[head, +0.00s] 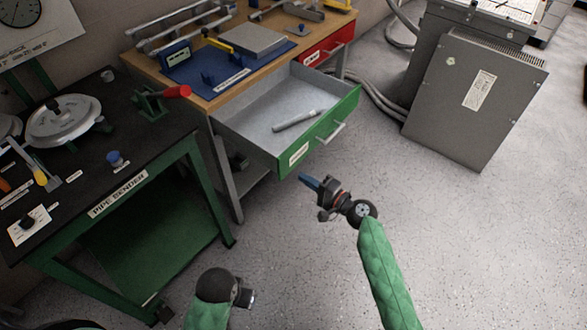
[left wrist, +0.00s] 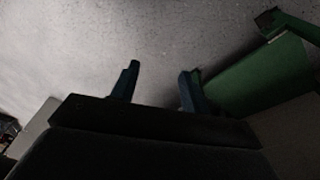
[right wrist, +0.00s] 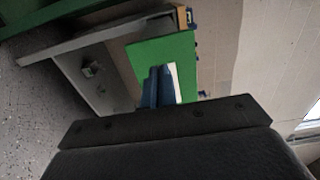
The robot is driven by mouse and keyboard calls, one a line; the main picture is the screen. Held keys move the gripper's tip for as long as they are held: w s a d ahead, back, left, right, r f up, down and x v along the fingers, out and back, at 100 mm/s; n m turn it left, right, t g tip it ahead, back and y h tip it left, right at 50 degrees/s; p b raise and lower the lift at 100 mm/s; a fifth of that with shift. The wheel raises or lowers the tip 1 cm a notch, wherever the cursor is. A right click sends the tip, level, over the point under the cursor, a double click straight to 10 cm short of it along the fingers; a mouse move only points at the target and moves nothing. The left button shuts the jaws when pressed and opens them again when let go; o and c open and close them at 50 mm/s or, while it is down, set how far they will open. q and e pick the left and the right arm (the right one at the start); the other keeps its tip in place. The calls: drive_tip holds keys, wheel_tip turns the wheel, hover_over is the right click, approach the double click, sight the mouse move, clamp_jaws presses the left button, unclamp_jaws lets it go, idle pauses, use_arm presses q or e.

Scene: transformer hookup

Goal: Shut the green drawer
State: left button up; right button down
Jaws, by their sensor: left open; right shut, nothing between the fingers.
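The green drawer (head: 318,132) under the wooden workbench is pulled well out. Its grey inside holds a light cylindrical object (head: 296,120). Its front carries a bar handle (head: 329,133) and a white label. My right gripper (head: 306,181) is shut and empty, just in front of the drawer front's lower left end. In the right wrist view the blue fingers (right wrist: 159,87) are together before the green front (right wrist: 148,57); I cannot tell whether they touch it. My left gripper is open in the left wrist view (left wrist: 157,85), with floor between its fingers. In the head view its fingers are hidden.
A red drawer (head: 328,47) sits at the bench's right, beside the green one. The pipe bender table (head: 163,170) stands at the left. A grey cabinet (head: 467,95) with hoses stands at the right. The floor (head: 470,240) in front is clear.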

sight(286, 166)
use_arm(q)
wheel_tip(286, 166, down, 9)
drive_tip(key=p, duration=0.2)
drive_tip(key=shift+w+f, duration=0.2)
drive_tip(key=shift+w, duration=0.2)
use_arm(e)
drive_tip(key=x, duration=0.5)
drive_tip(key=shift+a, duration=0.15)
use_arm(q)
drive_tip(key=shift+a, duration=0.1)
use_arm(e)
drive_tip(key=shift+w, duration=0.15)
